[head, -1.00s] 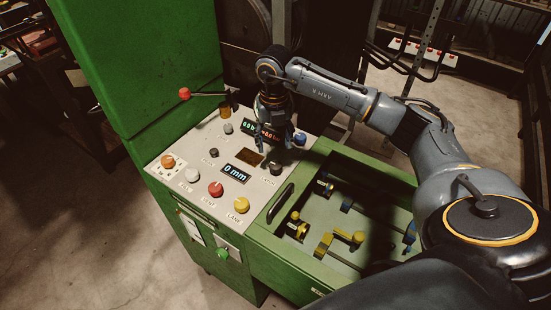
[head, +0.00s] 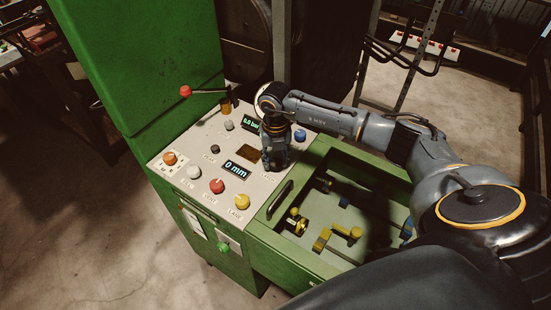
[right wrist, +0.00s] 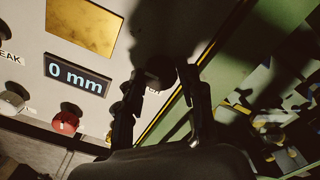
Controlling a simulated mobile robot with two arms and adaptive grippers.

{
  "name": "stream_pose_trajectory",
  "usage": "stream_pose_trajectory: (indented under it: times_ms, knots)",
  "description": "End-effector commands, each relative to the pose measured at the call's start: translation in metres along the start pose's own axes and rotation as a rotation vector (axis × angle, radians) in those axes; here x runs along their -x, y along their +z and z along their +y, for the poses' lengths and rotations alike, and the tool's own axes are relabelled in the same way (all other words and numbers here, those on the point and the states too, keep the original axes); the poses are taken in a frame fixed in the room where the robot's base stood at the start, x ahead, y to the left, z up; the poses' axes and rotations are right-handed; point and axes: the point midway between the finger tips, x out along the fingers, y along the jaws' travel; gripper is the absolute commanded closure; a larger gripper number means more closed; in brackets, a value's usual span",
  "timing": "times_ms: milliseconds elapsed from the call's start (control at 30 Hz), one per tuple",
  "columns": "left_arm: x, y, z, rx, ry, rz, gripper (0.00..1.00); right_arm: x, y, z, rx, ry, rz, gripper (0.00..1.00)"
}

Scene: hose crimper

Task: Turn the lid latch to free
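A dark round knob (right wrist: 160,77) stands near the panel edge beside the lid, its label partly covered; I take it for the lid latch. In the head view my right gripper (head: 276,162) points down over that spot and hides the knob. In the right wrist view the two fingers of my right gripper (right wrist: 162,98) are apart, with the knob between and just beyond their tips. I cannot tell whether they touch it. The green lid (head: 290,170) with its window and dark handle (head: 279,200) lies right of the panel. My left gripper is not in view.
The pale control panel (head: 200,198) carries a red knob (head: 217,186), a yellow knob (head: 242,202), a blue knob (head: 300,136) and a "0 mm" display (head: 236,169). A red-tipped lever (head: 186,91) sticks out at the back left. Several coloured parts lie under the window.

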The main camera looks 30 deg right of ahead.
Motion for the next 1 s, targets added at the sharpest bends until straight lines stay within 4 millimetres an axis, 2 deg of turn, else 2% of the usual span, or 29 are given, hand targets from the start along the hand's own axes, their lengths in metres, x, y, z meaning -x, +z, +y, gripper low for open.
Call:
stream_pose_trajectory:
  times_ms: [33,100,133,367,567,1000]
  knots:
    - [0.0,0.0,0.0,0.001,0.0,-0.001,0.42,0.0,0.0,0.0,0.0,0.0,0.0,0.79]
    - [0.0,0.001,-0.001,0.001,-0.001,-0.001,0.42,0.0,0.0,0.0,0.0,0.0,0.0,0.93]
    - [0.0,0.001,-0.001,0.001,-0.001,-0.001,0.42,0.0,0.0,0.0,0.0,0.0,0.0,0.97]
    - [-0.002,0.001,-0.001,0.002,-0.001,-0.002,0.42,0.0,0.0,0.0,0.013,0.0,-0.001,0.97]
    - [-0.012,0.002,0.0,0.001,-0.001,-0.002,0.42,-0.002,0.001,-0.001,0.083,-0.001,-0.003,0.97]
    - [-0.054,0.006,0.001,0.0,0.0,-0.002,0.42,-0.004,0.001,0.0,0.451,0.0,-0.004,0.97]
